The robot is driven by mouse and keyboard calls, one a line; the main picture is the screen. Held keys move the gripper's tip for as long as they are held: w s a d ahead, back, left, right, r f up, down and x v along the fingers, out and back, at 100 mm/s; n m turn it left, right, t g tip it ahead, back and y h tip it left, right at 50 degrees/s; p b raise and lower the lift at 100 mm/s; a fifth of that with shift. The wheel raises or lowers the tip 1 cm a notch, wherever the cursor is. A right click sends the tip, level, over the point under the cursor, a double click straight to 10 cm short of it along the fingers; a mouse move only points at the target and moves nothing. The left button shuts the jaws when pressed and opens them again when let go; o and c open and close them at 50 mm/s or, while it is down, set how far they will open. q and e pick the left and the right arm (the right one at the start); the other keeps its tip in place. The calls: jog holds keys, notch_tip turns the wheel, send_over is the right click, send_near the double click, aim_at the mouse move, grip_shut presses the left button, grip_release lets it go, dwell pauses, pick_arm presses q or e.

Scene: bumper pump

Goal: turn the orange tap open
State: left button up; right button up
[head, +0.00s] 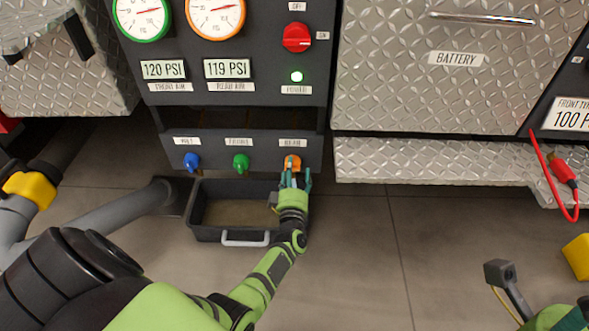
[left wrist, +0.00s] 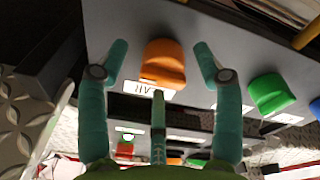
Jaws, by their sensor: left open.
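The orange tap (head: 291,161) is the rightmost of three taps on the dark panel's lower strip. In the left wrist view the orange tap (left wrist: 163,62) shows close up as a rounded knob, with a white label beside it. My left gripper (head: 294,179) is open, with its teal fingers at the orange tap. In the left wrist view two fingers stand on either side of the tap with visible gaps, and a third finger points at it from below. I cannot tell whether any finger touches it. My right gripper's fingers are not in view.
A green tap (head: 240,163) and a blue tap (head: 192,161) sit left of the orange one. A black tray (head: 207,233) with a grey handle lies below. A red cable clamp (head: 562,170) hangs right.

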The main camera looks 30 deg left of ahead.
pick_arm(q)
jog(key=r+v, duration=0.1)
jog(key=v, duration=0.9)
jog(key=shift+s+d+f, duration=0.25)
jog(key=shift+s+f, duration=0.1)
jog(key=shift+f, duration=0.2)
